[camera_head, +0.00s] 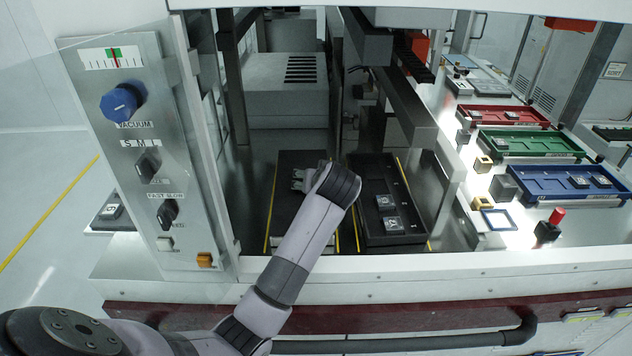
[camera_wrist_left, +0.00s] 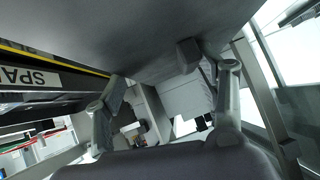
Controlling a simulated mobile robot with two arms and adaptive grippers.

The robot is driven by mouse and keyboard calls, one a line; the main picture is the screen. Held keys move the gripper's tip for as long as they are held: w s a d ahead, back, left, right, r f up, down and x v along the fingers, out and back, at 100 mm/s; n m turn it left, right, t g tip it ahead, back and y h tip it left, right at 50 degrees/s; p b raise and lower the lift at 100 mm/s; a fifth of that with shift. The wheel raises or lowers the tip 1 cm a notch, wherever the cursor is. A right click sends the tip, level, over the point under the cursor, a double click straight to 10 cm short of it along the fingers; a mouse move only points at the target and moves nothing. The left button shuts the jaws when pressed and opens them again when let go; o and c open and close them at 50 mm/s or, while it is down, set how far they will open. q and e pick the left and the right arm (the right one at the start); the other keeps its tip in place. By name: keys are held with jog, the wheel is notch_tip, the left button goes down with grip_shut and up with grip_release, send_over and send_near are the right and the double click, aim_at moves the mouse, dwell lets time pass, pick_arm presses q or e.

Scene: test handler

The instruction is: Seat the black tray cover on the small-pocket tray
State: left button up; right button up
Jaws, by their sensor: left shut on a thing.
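A flat, plain dark plate, apparently the black tray cover (camera_head: 286,215), lies in the left lane of the handler bay in the head view. It fills the top of the left wrist view as a broad dark surface (camera_wrist_left: 150,35). My left gripper (camera_head: 299,180) is at the plate's upper middle, with its fingers low against it. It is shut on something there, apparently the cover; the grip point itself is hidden. I cannot make out the small-pocket tray for certain, nor whether the cover rests flat on a tray. My right gripper is not in view.
A black tray (camera_head: 375,185) with two labelled chips lies in the lane to the right. Metal posts and an overhead beam (camera_head: 405,110) crowd the bay. Red (camera_head: 503,115), green (camera_head: 535,143) and blue (camera_head: 567,180) trays stand on the right bench. A control panel (camera_head: 150,150) stands left.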

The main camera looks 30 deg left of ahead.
pick_arm(q)
jog(key=shift+f, duration=0.4)
dwell(0.5)
jog(key=o, duration=1.7)
jog(key=shift+c, duration=0.2)
jog(key=shift+s+r, duration=0.1)
jog(key=v, duration=1.1)
jog(key=shift+s+d+r, duration=0.15)
jog(key=shift+s+d, duration=0.1)
jog(key=shift+d, duration=0.1)
